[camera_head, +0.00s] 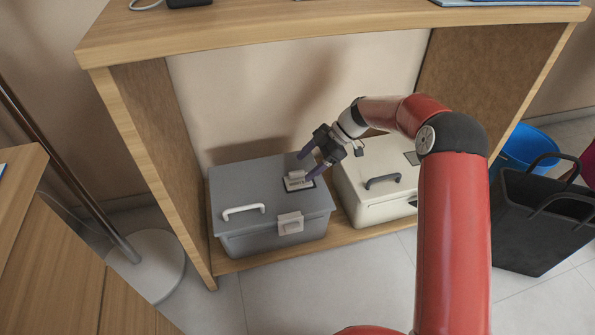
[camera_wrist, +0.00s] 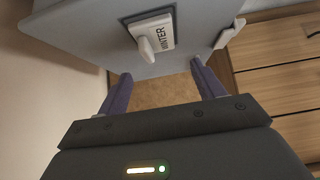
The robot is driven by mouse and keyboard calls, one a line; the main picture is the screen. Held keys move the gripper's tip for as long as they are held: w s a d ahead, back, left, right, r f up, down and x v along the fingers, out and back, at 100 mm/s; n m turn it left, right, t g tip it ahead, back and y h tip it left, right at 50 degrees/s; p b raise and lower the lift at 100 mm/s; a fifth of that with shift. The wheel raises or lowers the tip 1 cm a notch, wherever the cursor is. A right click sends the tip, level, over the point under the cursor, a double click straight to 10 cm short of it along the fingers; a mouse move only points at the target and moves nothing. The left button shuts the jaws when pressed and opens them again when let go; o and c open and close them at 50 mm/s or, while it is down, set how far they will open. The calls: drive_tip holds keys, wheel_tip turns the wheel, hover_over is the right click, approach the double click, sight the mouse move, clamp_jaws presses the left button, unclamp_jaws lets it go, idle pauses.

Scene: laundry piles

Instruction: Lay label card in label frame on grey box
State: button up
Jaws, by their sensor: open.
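The grey box (camera_head: 240,193) stands on the low shelf, lid shut. A pale label card (camera_head: 297,178) with a raised grip lies on its lid, at the dark label frame (camera_head: 309,186). In the wrist view the card (camera_wrist: 160,27) reads "WINTER" and its knob points toward me; the grey lid (camera_wrist: 85,35) lies behind it. My gripper (camera_head: 307,166) is over the lid beside the card. Its two purple fingers (camera_wrist: 161,72) are apart with nothing between them, and the card is beyond their tips.
A cream box (camera_head: 372,205) stands close to the right of the grey box. The wooden unit's top (camera_head: 300,30) and side panels surround both. A black basket (camera_head: 540,225) and blue bucket (camera_head: 528,148) stand on the right, a lamp base (camera_head: 150,268) on the left.

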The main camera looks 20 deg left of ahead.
drive_tip(key=s+d+r+m+t+h, duration=0.1)
drive_tip(key=s+d+r+m, duration=0.15)
drive_tip(key=d+r, duration=0.35)
drive_tip(key=s+d+r+m+t+h, duration=0.1)
drive_tip(key=s+d+r+m+h, duration=0.2)
drive_tip(key=r, duration=0.4)
drive_tip(key=s+d+r+m+t+h, duration=0.2)
drive_tip(key=s+d+r+m+t, duration=0.2)
drive_tip(key=s+d+m, duration=0.5)
drive_tip(key=s+d+r+m+t+h, duration=0.1)
drive_tip(key=s+d+r+m+t, duration=0.3)
drive_tip(key=s+d+m, duration=0.5)
drive_tip(key=s+d, duration=0.3)
drive_tip(key=s, duration=0.4)
drive_tip(key=shift+d+m+h, duration=0.3)
drive_tip(key=shift+m+h, duration=0.05)
drive_tip(key=shift+h, duration=0.05)
drive_tip(key=shift+p, duration=0.3)
